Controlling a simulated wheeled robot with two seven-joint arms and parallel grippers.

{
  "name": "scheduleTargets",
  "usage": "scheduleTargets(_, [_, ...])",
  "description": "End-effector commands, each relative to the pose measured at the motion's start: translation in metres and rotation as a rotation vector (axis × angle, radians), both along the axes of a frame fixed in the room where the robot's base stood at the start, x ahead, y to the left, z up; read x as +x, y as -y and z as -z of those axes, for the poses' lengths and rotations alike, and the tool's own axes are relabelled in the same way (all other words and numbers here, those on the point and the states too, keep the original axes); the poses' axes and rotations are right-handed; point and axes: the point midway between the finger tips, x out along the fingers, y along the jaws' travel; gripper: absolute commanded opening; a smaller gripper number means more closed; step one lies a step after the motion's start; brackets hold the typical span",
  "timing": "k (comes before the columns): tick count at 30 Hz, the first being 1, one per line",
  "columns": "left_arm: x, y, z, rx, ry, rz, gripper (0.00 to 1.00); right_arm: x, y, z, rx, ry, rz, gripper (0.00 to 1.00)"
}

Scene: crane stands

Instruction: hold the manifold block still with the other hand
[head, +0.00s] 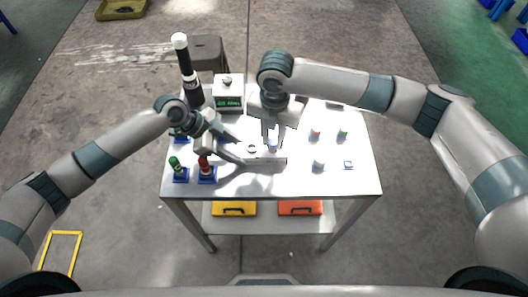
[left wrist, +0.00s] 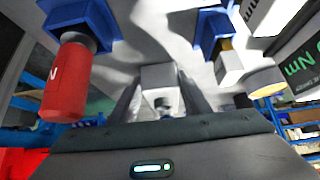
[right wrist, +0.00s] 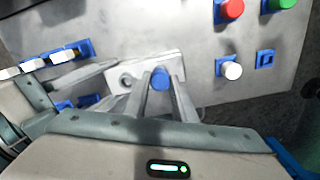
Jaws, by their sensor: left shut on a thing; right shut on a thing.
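The pale manifold block (head: 270,162) lies near the middle of the table, with a round hole at its left end in the right wrist view (right wrist: 126,79). My left gripper (head: 242,155) comes from the left and is shut on the block's end. In the left wrist view the block (left wrist: 160,76) shows between its fingers. My right gripper (head: 271,145) reaches down over the block from behind. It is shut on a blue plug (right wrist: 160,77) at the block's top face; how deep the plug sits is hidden.
A green-handled tool (head: 174,163) and a red-handled tool (head: 204,163) stand in blue holders at left. A tall black tool (head: 187,70) and a display box (head: 228,98) stand behind. Right of the block are a white cap (head: 319,163), other caps and an empty blue holder (head: 348,165).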

Motion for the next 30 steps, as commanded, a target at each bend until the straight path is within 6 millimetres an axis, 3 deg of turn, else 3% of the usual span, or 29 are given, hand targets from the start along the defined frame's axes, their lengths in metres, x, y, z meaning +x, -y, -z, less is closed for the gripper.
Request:
scheduleTargets(17, [0.0002, -0.0011, 0.0011, 0.003, 0.000, -0.001, 0.12, 0.0006, -0.0002, -0.0013, 0.001, 0.001, -0.116, 0.00])
scheduleTargets(30, [0.0002, -0.0011, 0.0012, 0.003, 0.000, -0.001, 0.12, 0.0005, -0.0002, -0.0015, 0.000, 0.002, -0.502, 0.00])
